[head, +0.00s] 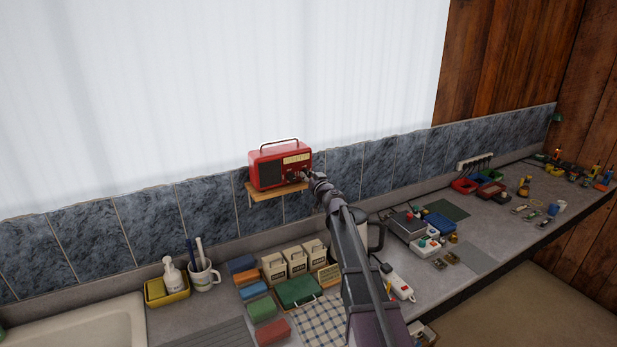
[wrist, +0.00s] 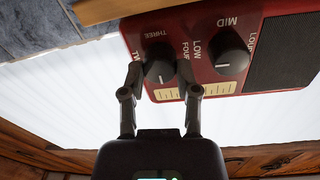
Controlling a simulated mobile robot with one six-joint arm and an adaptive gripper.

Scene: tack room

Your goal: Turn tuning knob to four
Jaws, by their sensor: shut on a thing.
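The red radio (head: 279,166) stands on a small wooden shelf (head: 273,191) on the tiled wall. In the wrist view the radio face (wrist: 205,22) shows at the top, with its dark tuning knob (wrist: 159,66) among the labels TW (cut off), THREE and FOUR. A short white mark shows on the knob's lower part in that view; I cannot tell which label it lines up with. My gripper (wrist: 163,72) has a finger on each side of this knob and is shut on it. In the head view my gripper (head: 308,177) is at the radio's front right.
A second dark knob (wrist: 229,55), labelled LOW, MID and LOUD, sits close to my gripper's right finger. A speaker grille (wrist: 281,50) lies beyond it.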

